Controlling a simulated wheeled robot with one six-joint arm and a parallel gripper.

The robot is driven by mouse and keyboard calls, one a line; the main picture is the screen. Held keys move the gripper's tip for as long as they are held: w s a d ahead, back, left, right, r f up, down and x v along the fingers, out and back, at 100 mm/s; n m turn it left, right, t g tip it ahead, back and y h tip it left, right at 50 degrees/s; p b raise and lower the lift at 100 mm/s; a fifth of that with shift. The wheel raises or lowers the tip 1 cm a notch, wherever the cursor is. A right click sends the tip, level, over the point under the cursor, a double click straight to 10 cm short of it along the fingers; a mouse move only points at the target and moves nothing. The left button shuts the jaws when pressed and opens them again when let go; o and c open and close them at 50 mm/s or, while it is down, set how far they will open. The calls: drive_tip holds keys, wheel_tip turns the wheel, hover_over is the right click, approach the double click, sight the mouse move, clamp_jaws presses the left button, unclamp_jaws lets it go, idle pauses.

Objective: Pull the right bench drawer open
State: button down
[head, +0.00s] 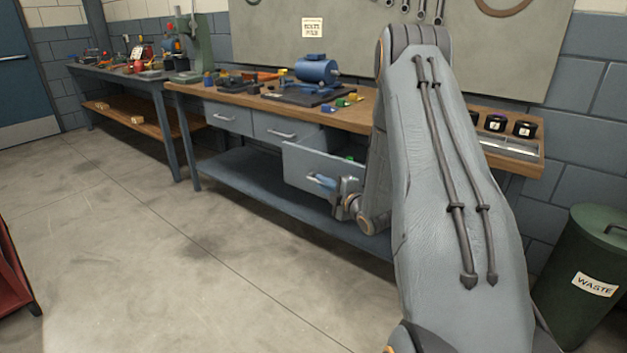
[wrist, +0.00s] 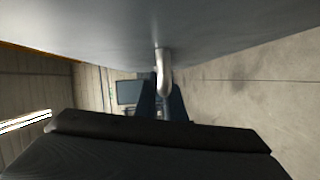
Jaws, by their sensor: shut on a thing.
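The right bench drawer (head: 300,167) stands pulled out from under the wooden bench top, and its inside partly shows. My gripper (head: 323,182) is at the front of this drawer and is shut on its handle. In the wrist view the drawer front (wrist: 150,25) fills the top as a grey surface. The pale metal handle (wrist: 163,75) stands out from it in the middle. My arm hides the right part of the drawer in the head view. The exact finger contact is too small to see.
Two shut drawers, left (head: 228,117) and middle (head: 285,130), sit beside the open one. A blue motor (head: 316,70) and small parts are on the bench top (head: 365,107). A lower shelf (head: 255,180) runs underneath. The floor (head: 170,240) in front is clear. A green waste bin (head: 580,265) stands right.

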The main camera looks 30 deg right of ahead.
drive_tip(key=shift+s+a, duration=0.2)
drive_tip(key=shift+a, duration=0.05)
drive_tip(key=c, duration=1.9)
unclamp_jaws()
drive_tip(key=shift+o, duration=0.3)
drive_tip(key=s, duration=0.7)
drive_tip(key=shift+s+d+r, duration=0.3)
drive_tip(key=shift+s, duration=0.05)
